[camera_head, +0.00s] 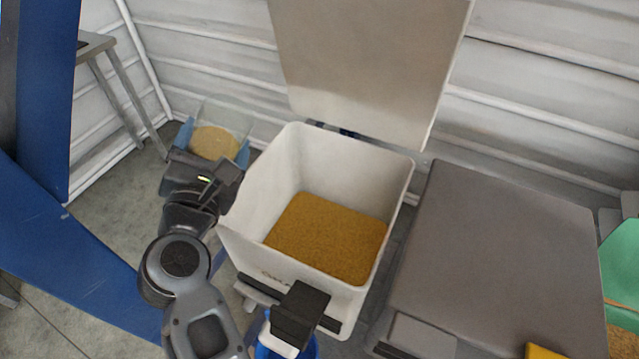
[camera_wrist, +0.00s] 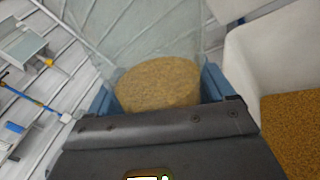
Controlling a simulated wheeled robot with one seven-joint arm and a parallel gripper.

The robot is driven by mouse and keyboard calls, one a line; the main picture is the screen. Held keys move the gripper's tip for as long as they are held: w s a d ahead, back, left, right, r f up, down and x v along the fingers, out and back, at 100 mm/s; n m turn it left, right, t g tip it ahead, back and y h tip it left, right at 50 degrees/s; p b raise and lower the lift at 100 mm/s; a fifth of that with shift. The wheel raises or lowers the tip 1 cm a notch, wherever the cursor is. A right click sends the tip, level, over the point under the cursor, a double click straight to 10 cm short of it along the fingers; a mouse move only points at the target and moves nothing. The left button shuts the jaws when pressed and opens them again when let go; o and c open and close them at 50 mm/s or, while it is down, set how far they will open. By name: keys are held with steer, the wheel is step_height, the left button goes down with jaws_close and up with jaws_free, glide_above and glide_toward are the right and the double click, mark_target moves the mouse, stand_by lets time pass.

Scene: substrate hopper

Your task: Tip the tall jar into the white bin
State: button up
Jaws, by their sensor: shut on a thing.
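The tall jar (camera_head: 229,117) is clear-walled and holds tan granules. My gripper (camera_head: 212,146) is shut on it, with a blue finger on each side. In the wrist view the jar (camera_wrist: 145,35) stands beyond the gripper (camera_wrist: 158,92), with the granules low between the fingers. It looks roughly upright; its base is hidden. The white bin (camera_head: 262,185) is just right of the gripper, with its lid (camera_head: 370,65) raised and golden-brown granules (camera_head: 328,238) inside. The bin's wall (camera_wrist: 285,50) shows at the right of the wrist view. The jar is outside the bin, beyond its left rim.
A bin with a closed grey lid (camera_head: 500,260) stands to the right. A green thing (camera_head: 622,265) and a yellow thing (camera_head: 542,351) are at the lower right. A metal stand (camera_head: 97,45) is at the upper left. A ribbed pale wall (camera_head: 550,100) runs behind the bins.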

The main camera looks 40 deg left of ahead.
steer(key=m+b, duration=0.1)
steer(key=a+m+b, duration=0.1)
steer(key=b, duration=0.1)
steer(key=shift+s+f+m+b, duration=0.3)
steer(key=shift+s+f+m, duration=0.05)
steer(key=shift+f+m, duration=0.05)
steer(key=m+b, duration=0.2)
steer(key=b, duration=0.1)
steer(key=shift+s+a+f+m+b, duration=0.15)
steer(key=shift+m+b, duration=0.15)
steer(key=shift+m, duration=0.1)
steer(key=shift+f+m+b, duration=0.25)
steer(key=shift+m+b, duration=0.65)
steer(key=shift+b, duration=0.25)
steer(key=m+b, duration=0.1)
steer(key=f+m+b, duration=0.1)
steer(key=m+b, duration=0.1)
steer(key=shift+b, duration=0.3)
steer(key=m+b, duration=0.1)
steer(key=d+r+m+b, duration=0.1)
steer(key=m, duration=0.1)
steer(key=shift+w, duration=0.35)
steer(key=shift+w+d+r+m, duration=0.25)
steer(key=shift+r+m, duration=0.3)
steer(key=shift+m, duration=0.15)
steer(key=shift+w+d+r+m, duration=0.2)
steer(key=shift+r+m, duration=0.3)
steer(key=shift+m, duration=0.2)
steer(key=shift+s+f, duration=0.1)
